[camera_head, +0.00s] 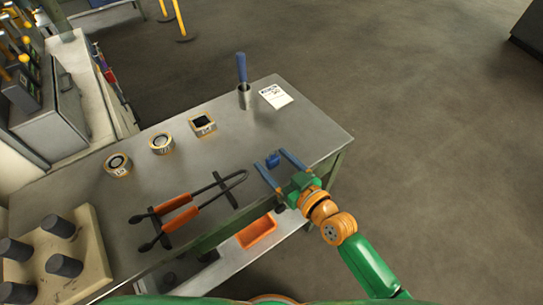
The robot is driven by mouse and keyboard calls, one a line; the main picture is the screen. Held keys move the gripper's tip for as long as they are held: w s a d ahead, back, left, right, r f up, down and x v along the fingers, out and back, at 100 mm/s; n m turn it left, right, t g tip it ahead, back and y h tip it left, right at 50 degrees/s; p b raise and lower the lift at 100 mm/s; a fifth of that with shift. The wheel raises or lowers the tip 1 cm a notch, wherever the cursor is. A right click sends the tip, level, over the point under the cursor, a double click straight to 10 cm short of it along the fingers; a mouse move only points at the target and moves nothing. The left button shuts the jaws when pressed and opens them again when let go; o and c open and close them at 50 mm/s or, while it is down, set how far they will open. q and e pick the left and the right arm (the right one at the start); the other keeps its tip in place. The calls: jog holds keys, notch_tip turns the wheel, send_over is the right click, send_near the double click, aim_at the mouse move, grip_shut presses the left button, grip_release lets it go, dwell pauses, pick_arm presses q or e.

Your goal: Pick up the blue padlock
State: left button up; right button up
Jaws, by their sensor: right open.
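A small blue padlock (273,160) lies on the grey metal table (305,127), towards its right end. My right gripper (275,160) comes in from the lower right with its two long blue fingers spread apart. The padlock shows near the fingertips, between the two fingers or just beyond them. I cannot tell the exact height of the fingers above the table. The gripper is open and nothing is held in it. My left gripper is not in view.
Orange-handled tongs (178,208) lie left of my right gripper. Three small round or square gauges (161,143) sit along the back. A cup with a blue-handled tool (245,95) and a white card (276,96) stand behind the padlock. A block with dark pegs (88,243) is at left.

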aim_at(271, 157)
jog(key=x, duration=0.4)
jog(key=shift+w+a+f+b, duration=0.1)
jog(key=shift+w+b, duration=0.2)
jog(key=shift+w, duration=0.05)
jog(key=shift+s, duration=0.15)
jog(key=c, duration=0.5)
grip_shut()
